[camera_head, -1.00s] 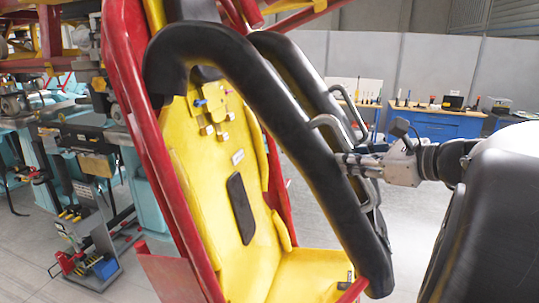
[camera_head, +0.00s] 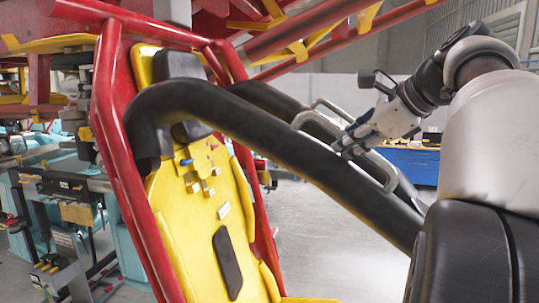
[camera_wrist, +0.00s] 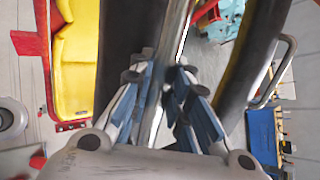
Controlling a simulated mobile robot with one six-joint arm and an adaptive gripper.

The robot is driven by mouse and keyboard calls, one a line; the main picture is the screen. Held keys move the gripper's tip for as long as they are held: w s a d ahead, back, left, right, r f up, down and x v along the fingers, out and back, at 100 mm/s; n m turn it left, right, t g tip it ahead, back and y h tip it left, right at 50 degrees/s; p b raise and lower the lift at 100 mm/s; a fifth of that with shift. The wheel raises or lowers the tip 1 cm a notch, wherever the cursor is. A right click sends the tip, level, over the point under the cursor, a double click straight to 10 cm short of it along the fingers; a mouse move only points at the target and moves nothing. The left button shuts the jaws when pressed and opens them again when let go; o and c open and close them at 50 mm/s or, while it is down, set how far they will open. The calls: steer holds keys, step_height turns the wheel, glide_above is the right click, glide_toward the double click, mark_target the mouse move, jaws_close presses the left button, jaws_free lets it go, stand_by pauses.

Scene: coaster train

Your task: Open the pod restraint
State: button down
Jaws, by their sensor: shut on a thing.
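The pod restraint (camera_head: 235,116) is a pair of thick black padded bars hinged near the top of the yellow seat (camera_head: 205,212). It is tilted outward, with its lower ends away from the seat at the right. Silver handles (camera_head: 311,121) are fixed along the bars. My gripper (camera_head: 346,146) is at the middle of the restraint, shut on a handle. In the wrist view my gripper's blue-padded fingers (camera_wrist: 164,92) are around a silver bar of the handle (camera_wrist: 179,40), between the black bars. The restraint's lower ends are hidden behind my arm.
A red tubular frame (camera_head: 117,135) surrounds the seat, and red and yellow beams (camera_head: 330,28) cross overhead. Teal machinery (camera_head: 32,205) stands at the left. A blue workbench (camera_head: 412,163) is at the back right. The grey floor (camera_head: 320,235) beyond the restraint is clear.

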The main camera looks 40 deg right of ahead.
steer(key=shift+r, duration=0.45)
steer(key=c, duration=1.8)
jaws_free()
steer(key=v, duration=1.2)
steer(key=shift+a, duration=0.1)
